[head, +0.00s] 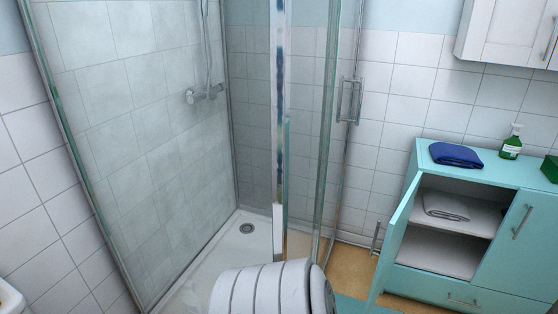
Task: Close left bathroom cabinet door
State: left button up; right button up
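The turquoise bathroom cabinet (425,276) stands at the right of the head view. Its left door (400,226) is swung wide open, turned out toward me, with a metal handle (376,238) on its outer side. The open compartment shows a grey folded cloth (446,206) on a shelf. The right door (522,238) is shut. A white, ribbed rounded part at the bottom middle appears to be mine. Neither gripper is in view.
A glass shower enclosure (150,150) with a white tray (235,262) fills the left and middle. A blue folded towel (455,155) and a green soap bottle (511,143) stand on the cabinet. A white wall cabinet (500,32) hangs above. Tan floor (352,262) shows beside the open door.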

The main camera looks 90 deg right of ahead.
aim_at(387, 247)
jog(key=z, duration=0.45)
jog(key=l+z, duration=0.1)
jog(key=z, duration=0.8)
jog(key=l+z, duration=0.15)
jog(key=z, duration=0.7)
jog(key=l+z, duration=0.2)
jog(key=z, duration=0.2)
jog(key=i+l+z, duration=0.15)
jog(key=z, duration=0.25)
jog(key=i+l+z, duration=0.1)
jog(key=l+z, duration=0.15)
jog(key=z, duration=0.2)
jog(key=i+l+z, duration=0.1)
jog(key=z, duration=0.3)
